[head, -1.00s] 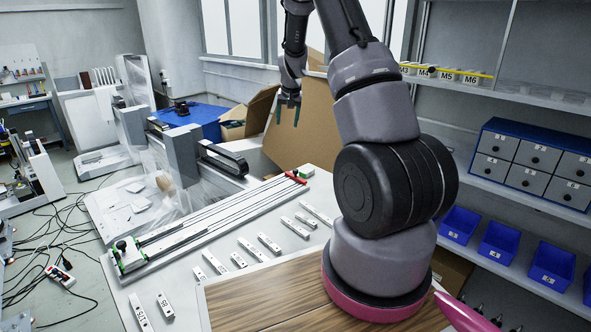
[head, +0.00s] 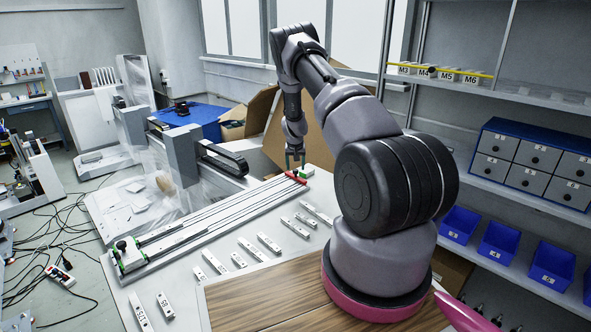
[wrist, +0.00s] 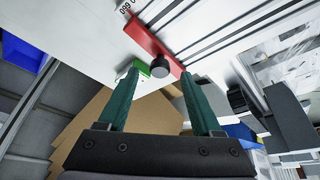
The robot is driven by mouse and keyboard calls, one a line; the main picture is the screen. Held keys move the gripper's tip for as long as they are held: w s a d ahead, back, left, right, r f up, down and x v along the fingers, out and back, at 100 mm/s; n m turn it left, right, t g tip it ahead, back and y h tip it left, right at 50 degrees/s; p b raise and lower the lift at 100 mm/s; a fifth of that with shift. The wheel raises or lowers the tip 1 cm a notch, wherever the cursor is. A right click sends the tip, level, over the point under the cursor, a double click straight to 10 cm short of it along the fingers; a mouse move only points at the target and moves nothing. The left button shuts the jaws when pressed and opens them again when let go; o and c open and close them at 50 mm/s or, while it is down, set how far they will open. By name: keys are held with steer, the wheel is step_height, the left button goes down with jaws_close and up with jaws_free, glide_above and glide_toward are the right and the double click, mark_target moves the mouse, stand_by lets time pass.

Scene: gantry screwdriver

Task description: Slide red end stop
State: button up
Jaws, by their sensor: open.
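The red end stop (head: 291,178) sits across the far right end of the long white linear rail (head: 215,217) on the table. In the wrist view the red end stop (wrist: 152,42) is a red bar with a black round knob (wrist: 160,67) on it. My gripper (head: 295,160) is just above and behind the end stop. In the wrist view my gripper (wrist: 162,82) has its two green fingers apart, one on each side of the knob. I cannot tell whether a finger touches the bar. A green-and-white block (head: 306,171) is next to the end stop.
Several small white labelled blocks (head: 269,243) lie on the table in front of the rail. A large cardboard box (head: 318,146) stands behind the rail's far end. A grey gantry column with a black cable chain (head: 224,158) stands behind the rail.

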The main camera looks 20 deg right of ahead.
steer(key=shift+x, duration=1)
steer(key=shift+c, duration=0.3)
jaws_close()
stand_by(0.5)
